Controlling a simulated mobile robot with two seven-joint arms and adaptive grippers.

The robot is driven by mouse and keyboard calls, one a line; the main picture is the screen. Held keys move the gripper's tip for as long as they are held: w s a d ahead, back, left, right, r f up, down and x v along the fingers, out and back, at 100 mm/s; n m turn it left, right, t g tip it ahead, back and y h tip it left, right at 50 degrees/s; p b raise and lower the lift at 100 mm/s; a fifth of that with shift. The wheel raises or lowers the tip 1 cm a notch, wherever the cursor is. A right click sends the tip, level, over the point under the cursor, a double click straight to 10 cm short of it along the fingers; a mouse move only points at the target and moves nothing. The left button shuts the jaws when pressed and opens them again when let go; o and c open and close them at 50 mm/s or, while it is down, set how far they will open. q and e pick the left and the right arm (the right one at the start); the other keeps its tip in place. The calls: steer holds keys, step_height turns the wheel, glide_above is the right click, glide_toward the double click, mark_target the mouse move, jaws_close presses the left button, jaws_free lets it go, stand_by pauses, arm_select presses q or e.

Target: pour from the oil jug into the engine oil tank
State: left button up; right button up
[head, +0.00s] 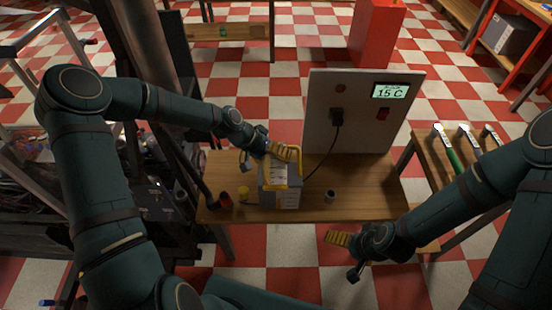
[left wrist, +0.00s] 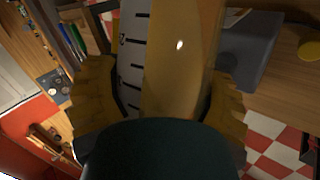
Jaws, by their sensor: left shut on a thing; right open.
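The oil jug (left wrist: 182,60) is a clear container with amber contents and a black-marked white scale strip. In the left wrist view it stands between the yellow fingers of my left gripper (left wrist: 160,105), which is shut on it. In the head view my left gripper (head: 284,153) is over the wooden table, at the top of the jug (head: 273,172). A grey box (head: 288,199), perhaps the engine oil tank, is right at the jug; it also shows in the left wrist view (left wrist: 250,48). I cannot tell whether they touch. My right gripper (head: 340,239) is open and empty at the table's front edge.
A yellow cap (head: 243,194), a red cup (head: 226,201) and a small dark cup (head: 329,195) stand on the table (head: 370,190). A panel (head: 345,105) reading 15 C, with a black cable, rises behind. A side bench (head: 440,165) holds several tools.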

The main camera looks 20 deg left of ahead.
arm_select(q)
steer(key=shift+r, duration=0.1)
stand_by(0.3)
steer(key=shift+g+p, duration=0.3)
steer(key=shift+g, duration=0.1)
stand_by(1.2)
steer(key=shift+t+b, duration=0.3)
steer(key=shift+b, duration=0.15)
steer(key=shift+m+t+b, duration=0.4)
steer(key=shift+t+b, duration=0.6)
steer(key=shift+b, duration=0.15)
